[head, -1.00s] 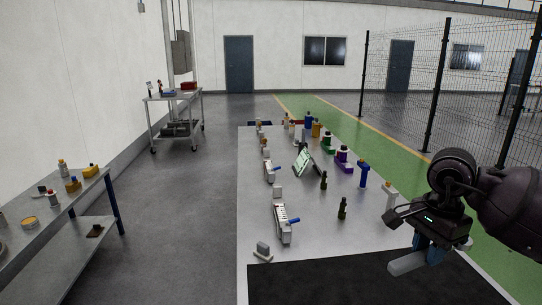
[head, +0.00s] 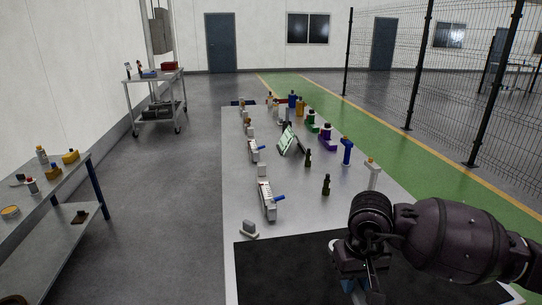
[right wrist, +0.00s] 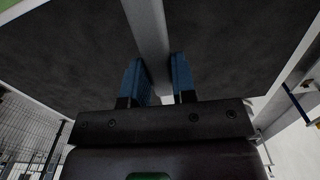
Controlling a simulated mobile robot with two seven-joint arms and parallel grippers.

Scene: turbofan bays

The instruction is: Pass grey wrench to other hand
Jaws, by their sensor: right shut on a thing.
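The grey wrench (right wrist: 150,40) shows in the right wrist view as a plain grey bar between the blue fingers of my right gripper (right wrist: 155,80). The gripper is shut on it. In the head view my right gripper (head: 360,288) hangs over the black mat at the lower right, pointing down, and its own arm mostly hides the fingers and the wrench. The wrench's ends cannot be made out. My left gripper is not in view.
The black mat (head: 290,272) covers the near end of the long table (head: 234,205) and its left part is clear.

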